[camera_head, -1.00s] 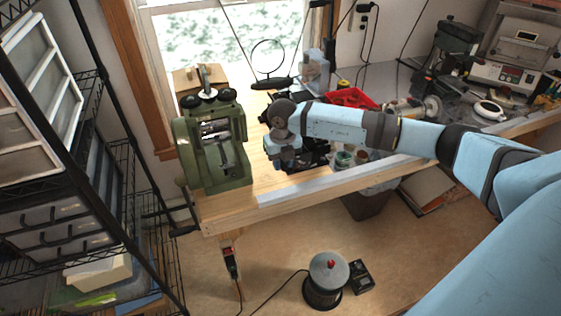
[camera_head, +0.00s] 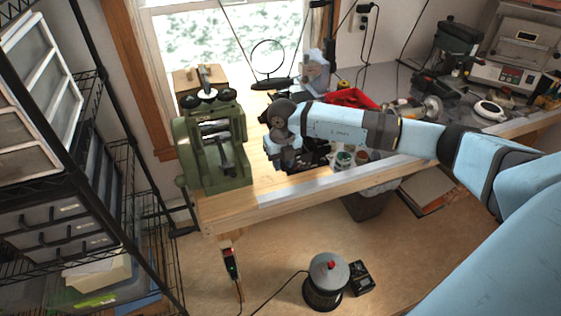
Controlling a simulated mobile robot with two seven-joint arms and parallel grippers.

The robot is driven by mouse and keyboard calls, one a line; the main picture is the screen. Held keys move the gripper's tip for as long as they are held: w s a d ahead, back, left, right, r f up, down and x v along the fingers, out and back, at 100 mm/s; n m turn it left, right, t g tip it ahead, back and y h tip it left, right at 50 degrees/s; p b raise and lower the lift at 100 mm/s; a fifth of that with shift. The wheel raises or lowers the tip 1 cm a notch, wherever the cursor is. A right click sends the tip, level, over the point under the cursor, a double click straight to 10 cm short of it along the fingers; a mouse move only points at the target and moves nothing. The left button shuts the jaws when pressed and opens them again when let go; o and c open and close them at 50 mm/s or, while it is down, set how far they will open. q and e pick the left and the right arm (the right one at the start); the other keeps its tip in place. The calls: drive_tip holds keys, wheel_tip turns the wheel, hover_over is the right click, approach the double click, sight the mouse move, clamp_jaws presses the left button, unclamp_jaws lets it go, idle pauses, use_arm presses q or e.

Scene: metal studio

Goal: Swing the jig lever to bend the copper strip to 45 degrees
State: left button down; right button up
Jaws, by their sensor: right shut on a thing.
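My right arm reaches in from the right over the wooden bench, and its wrist bends down there. My right gripper (camera_head: 287,166) is low at the bench top, beside the dark jig (camera_head: 316,157). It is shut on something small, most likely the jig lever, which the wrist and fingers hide. The jig is partly covered by my arm. I cannot make out the copper strip or its bend angle. My left gripper is out of view.
A green rolling mill (camera_head: 217,150) stands close to the left of my right gripper. Small jars (camera_head: 345,158) and a red tray (camera_head: 351,97) are to the right. The bench's front edge (camera_head: 330,182) is near. A ring stand (camera_head: 270,65) is behind.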

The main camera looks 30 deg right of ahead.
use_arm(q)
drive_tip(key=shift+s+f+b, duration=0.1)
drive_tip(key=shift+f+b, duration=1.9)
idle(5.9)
